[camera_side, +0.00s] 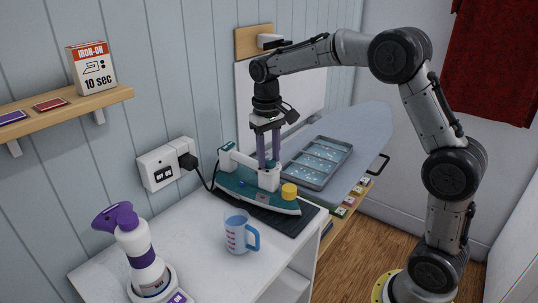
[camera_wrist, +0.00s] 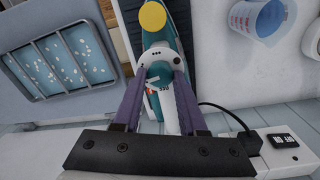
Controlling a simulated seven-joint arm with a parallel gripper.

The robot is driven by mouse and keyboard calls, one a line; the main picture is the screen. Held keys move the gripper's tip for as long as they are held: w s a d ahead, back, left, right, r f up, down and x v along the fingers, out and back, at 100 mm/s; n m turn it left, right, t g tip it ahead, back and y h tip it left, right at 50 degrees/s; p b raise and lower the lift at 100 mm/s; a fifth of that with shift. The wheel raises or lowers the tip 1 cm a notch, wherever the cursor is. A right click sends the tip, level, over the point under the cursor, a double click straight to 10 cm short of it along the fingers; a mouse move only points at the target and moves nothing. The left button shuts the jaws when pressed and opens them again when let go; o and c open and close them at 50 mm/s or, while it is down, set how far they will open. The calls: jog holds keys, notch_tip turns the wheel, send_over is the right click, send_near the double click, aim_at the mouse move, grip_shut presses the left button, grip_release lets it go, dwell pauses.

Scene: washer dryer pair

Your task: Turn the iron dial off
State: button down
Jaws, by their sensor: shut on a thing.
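The teal and white iron (camera_side: 250,190) lies flat on a dark pad on the white counter. Its white handle and a yellow knob (camera_side: 289,191) near its front show; the knob also appears in the wrist view (camera_wrist: 152,16). My gripper (camera_side: 269,165) points down at the iron, its purple fingers on either side of the handle area.
A measuring cup (camera_side: 236,232) and a purple and white spray bottle (camera_side: 137,245) stand in front of the iron. A wall socket (camera_side: 158,170) with a black plug and cord is at left. A metal tray (camera_side: 318,161) lies on the ironing board (camera_side: 365,125) behind.

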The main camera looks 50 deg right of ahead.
jog(key=n, duration=0.4)
jog(key=shift+n, duration=0.4)
jog(key=n, duration=0.3)
jog(key=shift+a+n, duration=0.1)
jog(key=shift+n, duration=0.2)
jog(key=n, duration=0.3)
jog(key=shift+n, duration=0.3)
jog(key=shift+n+t, duration=0.3)
jog(key=shift+n, duration=1.6)
jog(key=shift+c, duration=2.2)
grip_release()
